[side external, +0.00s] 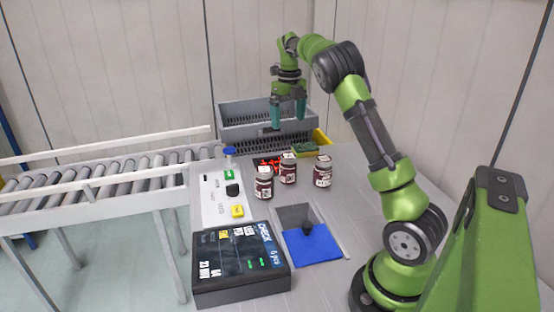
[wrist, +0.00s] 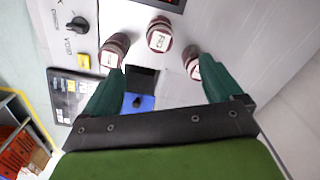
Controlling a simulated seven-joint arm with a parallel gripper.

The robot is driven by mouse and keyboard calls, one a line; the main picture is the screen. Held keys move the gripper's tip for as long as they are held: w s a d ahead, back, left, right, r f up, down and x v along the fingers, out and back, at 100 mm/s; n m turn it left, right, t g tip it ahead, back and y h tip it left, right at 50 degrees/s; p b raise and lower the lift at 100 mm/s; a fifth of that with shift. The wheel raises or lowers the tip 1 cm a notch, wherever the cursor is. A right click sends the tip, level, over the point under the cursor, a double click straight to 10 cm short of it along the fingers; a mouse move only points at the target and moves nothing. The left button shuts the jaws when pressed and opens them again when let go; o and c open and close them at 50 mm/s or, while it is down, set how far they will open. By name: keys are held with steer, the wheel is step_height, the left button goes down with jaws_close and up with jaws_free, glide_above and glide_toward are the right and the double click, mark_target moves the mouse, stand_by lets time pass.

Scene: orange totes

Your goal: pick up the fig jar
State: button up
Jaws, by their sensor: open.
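The wrist view also shows the left jar (wrist: 115,47), the middle jar (wrist: 159,34) and the right jar (wrist: 191,62). The lettering is too small to tell surely which is the fig jar. My gripper (side external: 288,112) is open and empty, high above the table with its fingers pointing down. In the wrist view, my gripper's fingers (wrist: 163,66) partly overlap the left and right jars.
A control panel (side external: 212,203) with a blue-topped item (side external: 230,154) is on the left. A black display box (side external: 240,270) and a blue mat (side external: 312,245) lie in front. A roller conveyor (side external: 110,183) adjoins at left.

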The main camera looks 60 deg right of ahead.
glide_toward(288, 164)
steer(key=f, duration=0.2)
steer(key=w+d+f, duration=0.1)
steer(key=f, duration=0.1)
steer(key=d+f, duration=0.1)
steer(key=f, duration=0.1)
steer(key=shift+w+d+f, duration=0.1)
steer(key=shift+w, duration=0.1)
steer(key=shift+s+f, duration=0.2)
steer(key=shift+f, duration=2.5)
steer(key=shift+r, duration=0.1)
steer(key=c, duration=1.4)
steer(key=shift+r, duration=0.1)
